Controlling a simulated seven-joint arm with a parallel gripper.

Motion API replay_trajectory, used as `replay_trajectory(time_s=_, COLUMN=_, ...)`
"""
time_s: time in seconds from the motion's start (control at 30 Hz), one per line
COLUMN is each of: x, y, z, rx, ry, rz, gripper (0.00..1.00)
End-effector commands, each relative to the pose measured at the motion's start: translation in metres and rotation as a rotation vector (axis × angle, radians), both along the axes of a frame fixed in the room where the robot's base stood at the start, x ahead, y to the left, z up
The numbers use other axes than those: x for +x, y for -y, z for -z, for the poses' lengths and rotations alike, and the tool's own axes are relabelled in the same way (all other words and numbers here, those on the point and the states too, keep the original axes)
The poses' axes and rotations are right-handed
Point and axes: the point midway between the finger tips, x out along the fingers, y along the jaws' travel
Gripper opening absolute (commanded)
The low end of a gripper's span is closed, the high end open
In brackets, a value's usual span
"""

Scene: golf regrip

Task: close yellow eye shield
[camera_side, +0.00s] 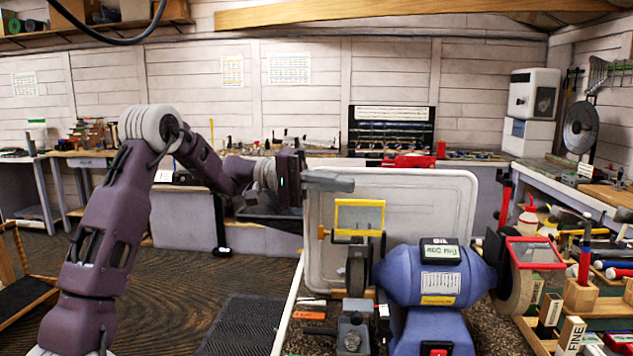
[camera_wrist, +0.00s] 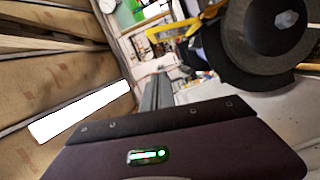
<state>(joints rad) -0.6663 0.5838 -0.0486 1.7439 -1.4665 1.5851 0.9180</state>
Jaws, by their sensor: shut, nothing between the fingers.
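The yellow eye shield (camera_side: 359,217) is a clear pane in a yellow frame, above the left wheel (camera_side: 356,272) of the blue bench grinder (camera_side: 428,276). It stands raised, close to upright. The dark grinder wheel (camera_wrist: 265,45) is at the upper right.
A red-framed shield (camera_side: 535,253) sits over the grinder's right wheel. A pale upright panel (camera_side: 447,203) stands behind the grinder. Small tools (camera_side: 309,315) lie on the bench at its front left. Wooden blocks and red and blue handled tools crowd the right.

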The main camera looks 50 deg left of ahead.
Motion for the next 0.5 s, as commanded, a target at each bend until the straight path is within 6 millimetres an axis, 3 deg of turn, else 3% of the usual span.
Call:
replay_trajectory(time_s=0.07, x=0.008, y=0.015, z=0.001, rx=-0.001, ry=-0.001, rz=0.004, gripper=0.0)
replay_trajectory(time_s=0.2, x=-0.009, y=0.03, z=0.004, rx=-0.001, ry=-0.002, rz=0.0, gripper=0.0)
replay_trajectory(time_s=0.5, x=-0.021, y=0.041, z=0.007, rx=0.0, ry=-0.001, rz=-0.001, gripper=0.0)
